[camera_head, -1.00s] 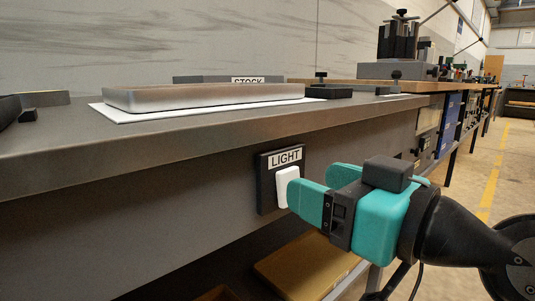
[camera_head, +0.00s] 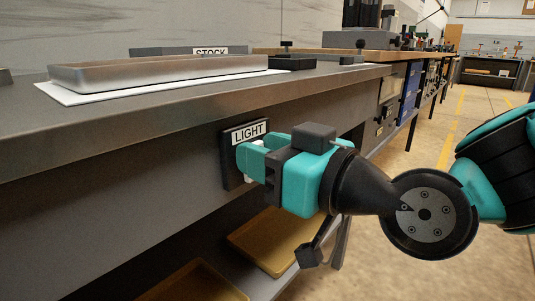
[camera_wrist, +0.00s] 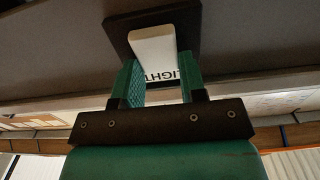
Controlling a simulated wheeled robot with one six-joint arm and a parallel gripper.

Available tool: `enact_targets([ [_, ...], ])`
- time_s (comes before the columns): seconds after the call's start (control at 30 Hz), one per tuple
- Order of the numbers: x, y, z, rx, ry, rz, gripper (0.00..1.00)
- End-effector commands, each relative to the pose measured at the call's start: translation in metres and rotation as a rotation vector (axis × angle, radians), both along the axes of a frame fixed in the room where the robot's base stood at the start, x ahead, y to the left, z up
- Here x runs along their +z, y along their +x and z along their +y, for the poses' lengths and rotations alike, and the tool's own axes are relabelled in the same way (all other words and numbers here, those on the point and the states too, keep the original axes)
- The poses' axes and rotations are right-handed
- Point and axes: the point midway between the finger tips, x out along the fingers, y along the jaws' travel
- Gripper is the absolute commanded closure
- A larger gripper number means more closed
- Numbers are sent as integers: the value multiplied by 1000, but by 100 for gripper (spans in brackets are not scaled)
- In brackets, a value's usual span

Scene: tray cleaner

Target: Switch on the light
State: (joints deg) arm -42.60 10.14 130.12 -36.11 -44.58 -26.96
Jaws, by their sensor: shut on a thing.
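The light switch is a black plate (camera_head: 229,160) labelled LIGHT on the front face of the bench, with a white rocker (camera_wrist: 153,48). My gripper (camera_head: 250,157) is at the plate, its teal fingers on either side of the rocker and shut on it. In the head view the fingers hide most of the rocker. In the wrist view (camera_wrist: 158,70) the rocker's white face shows between and beyond the fingertips, with the LIGHT label upside down behind.
Above the switch is the bench top (camera_head: 150,122), with a metal tray (camera_head: 170,72) on a white sheet. A STOCK-labelled block (camera_head: 180,52) stands behind it. Yellow-brown trays (camera_head: 262,240) lie on a lower shelf. The aisle floor (camera_head: 400,165) to the right is clear.

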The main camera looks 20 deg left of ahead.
Motion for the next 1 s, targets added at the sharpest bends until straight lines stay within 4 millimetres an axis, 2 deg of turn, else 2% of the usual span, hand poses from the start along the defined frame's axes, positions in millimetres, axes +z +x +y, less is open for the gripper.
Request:
enact_targets([
  [0.17,-11,-1,-1,2,58,-23,86],
  [0.53,-16,-2,-3,4,212,-87,85],
  [1.0,-8,-3,-4,5,299,-121,86],
])
